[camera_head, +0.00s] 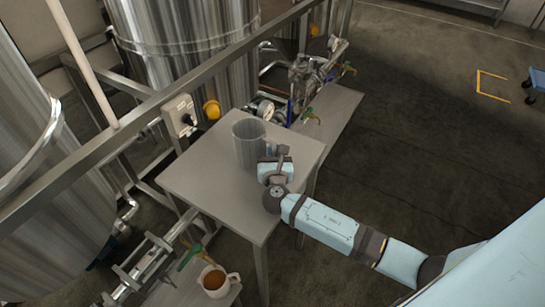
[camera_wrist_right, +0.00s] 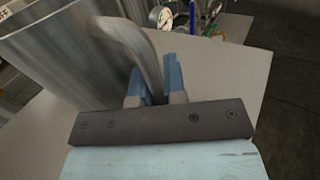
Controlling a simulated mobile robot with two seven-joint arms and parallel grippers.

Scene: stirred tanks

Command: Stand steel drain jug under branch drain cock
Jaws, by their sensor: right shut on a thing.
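The steel drain jug (camera_head: 247,145) stands upright over a grey steel table (camera_head: 200,180); I cannot tell whether its base touches the top. Its handle (camera_wrist_right: 135,45) fills the middle of the right wrist view, with the jug's wall (camera_wrist_right: 65,55) at left. My right gripper (camera_head: 275,160) is shut on that handle, its blue fingers (camera_wrist_right: 154,82) on either side. Branch pipework with valves (camera_head: 305,75) sits behind the table; a cock with a green handle (camera_head: 310,115) shows there. Which cock is the branch drain cock, I cannot tell. My left gripper is not in view.
A mug of brown liquid (camera_head: 215,281) stands at the lower left, near a green-handled valve (camera_head: 190,257). A lower grey shelf (camera_head: 335,115) lies under the far pipework. Steel tanks and a frame rail (camera_head: 150,103) bound the left.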

